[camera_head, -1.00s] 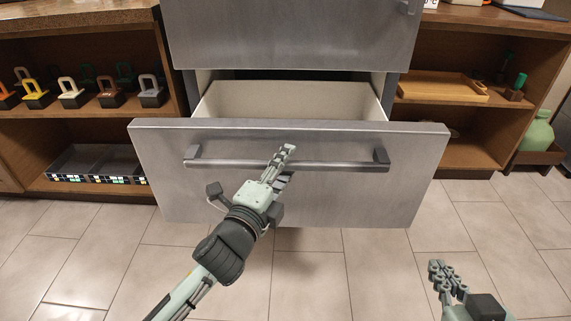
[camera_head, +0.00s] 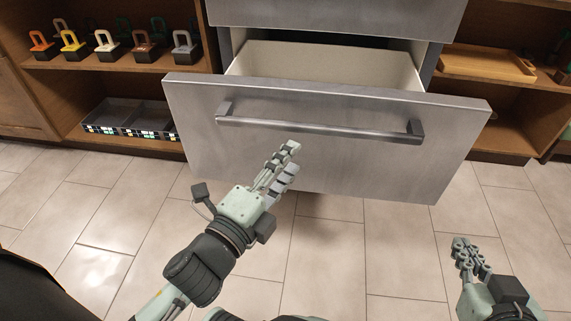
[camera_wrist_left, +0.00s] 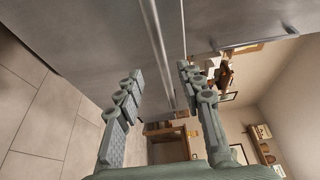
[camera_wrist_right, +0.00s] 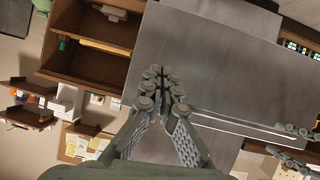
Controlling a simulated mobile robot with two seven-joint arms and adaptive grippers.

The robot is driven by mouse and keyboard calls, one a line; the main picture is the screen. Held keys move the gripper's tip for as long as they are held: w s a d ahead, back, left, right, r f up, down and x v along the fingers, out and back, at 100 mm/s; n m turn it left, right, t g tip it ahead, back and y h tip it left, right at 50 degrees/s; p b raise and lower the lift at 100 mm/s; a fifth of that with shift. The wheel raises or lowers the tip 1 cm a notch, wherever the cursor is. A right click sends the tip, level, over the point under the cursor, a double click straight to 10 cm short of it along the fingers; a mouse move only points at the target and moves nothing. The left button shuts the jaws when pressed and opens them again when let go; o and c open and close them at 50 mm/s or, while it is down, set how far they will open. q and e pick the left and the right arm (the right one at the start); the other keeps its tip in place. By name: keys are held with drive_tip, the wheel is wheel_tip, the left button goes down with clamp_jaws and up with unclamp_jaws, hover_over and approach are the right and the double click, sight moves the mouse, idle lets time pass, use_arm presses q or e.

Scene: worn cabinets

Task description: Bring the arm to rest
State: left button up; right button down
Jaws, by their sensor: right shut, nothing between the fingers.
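My left gripper (camera_head: 281,170) is in front of the pulled-out grey drawer (camera_head: 330,170), a little below its bar handle (camera_head: 315,128). In the left wrist view its two fingers (camera_wrist_left: 160,90) stand apart with nothing held. The bar handle (camera_wrist_left: 157,45) shows beyond the gap between them, clear of the fingers. My right gripper (camera_head: 470,257) is low at the right in the head view, over the floor and away from the drawer. In the right wrist view its fingers (camera_wrist_right: 160,85) meet at the tips and hold nothing.
Left shelves hold several colored padlock-like items (camera_head: 105,42) above and a dark bin (camera_head: 125,118) below. A wooden tray (camera_head: 485,63) sits on the right shelf. The tiled floor (camera_head: 330,250) before the drawer is clear.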

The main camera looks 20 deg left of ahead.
use_arm(q)
drive_tip(key=shift+s, duration=0.35)
